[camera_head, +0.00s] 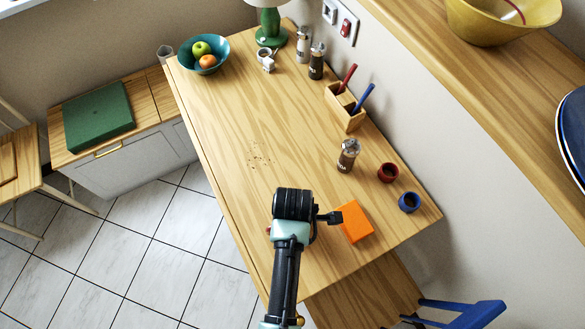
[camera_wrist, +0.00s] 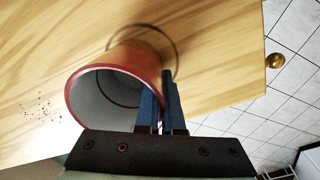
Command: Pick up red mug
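The red mug (camera_wrist: 148,62) fills the middle left of the wrist view, its pale grey inside and open mouth facing the camera. My gripper (camera_wrist: 160,92) has its two blue fingers close together at the mug's right side. One finger is in front of the mouth and the other outside, with the mug's wall between them. In the head view my gripper is hidden under my arm, over the table's near part. Only a sliver of red (camera_head: 268,230) shows there beside the arm. I cannot tell whether the mug touches the table.
An orange block (camera_head: 356,222) lies just right of my arm on the wooden table (camera_head: 225,130). A shaker (camera_head: 348,156), a dark red cup (camera_head: 388,172) and a blue cup (camera_head: 409,202) stand farther right. The table's middle is clear except for crumbs (camera_head: 260,157).

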